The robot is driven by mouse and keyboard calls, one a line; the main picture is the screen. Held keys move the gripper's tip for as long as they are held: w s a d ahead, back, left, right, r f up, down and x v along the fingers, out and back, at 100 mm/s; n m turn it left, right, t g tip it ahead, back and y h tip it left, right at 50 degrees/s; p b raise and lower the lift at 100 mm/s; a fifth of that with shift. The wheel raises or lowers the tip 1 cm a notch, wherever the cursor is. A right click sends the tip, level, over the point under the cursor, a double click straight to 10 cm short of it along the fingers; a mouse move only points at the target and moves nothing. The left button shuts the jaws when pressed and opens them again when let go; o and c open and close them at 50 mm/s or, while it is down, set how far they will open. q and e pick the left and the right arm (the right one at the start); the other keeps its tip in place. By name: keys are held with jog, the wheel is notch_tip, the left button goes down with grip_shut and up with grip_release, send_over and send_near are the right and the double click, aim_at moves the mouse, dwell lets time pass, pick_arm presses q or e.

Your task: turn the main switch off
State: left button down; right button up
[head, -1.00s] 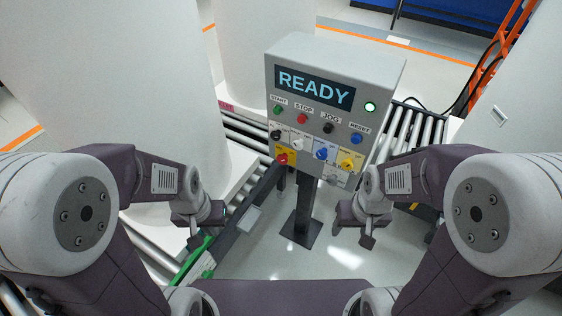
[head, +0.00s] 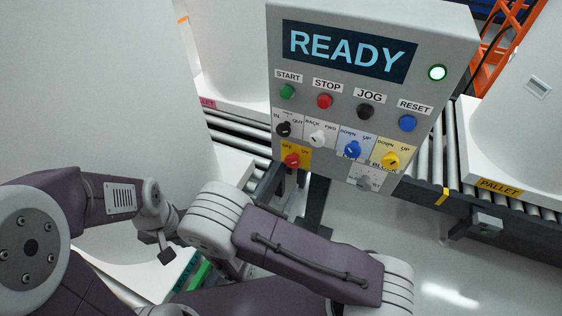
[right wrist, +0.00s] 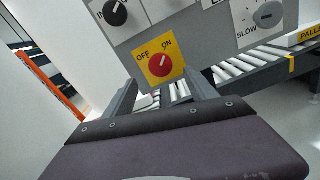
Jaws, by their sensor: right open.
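The main switch (head: 291,160) is a red rotary knob on a yellow OFF/ON plate at the lower left of the grey control panel (head: 455,50). In the right wrist view the red knob (right wrist: 160,65) shows large, and its pale mark points up and right, toward ON. My right gripper (head: 284,179) is open, its two dark fingers just below the switch; its wrist hides part of it. In the right wrist view its fingers (right wrist: 163,82) stand apart on either side below the knob, not closed on it. My left gripper (head: 163,245) hangs at the lower left, away from the panel; its jaws are unclear.
Black, white, blue and yellow selector knobs sit close above and right of the switch. A roller conveyor (head: 430,150) runs behind, with large white cylindrical bodies at both sides.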

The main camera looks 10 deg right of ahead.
aim_at(291, 163)
jog(key=x, duration=0.9)
jog(key=shift+w+d, duration=0.15)
jog(key=shift+c, duration=0.4)
jog(key=c, duration=1.3)
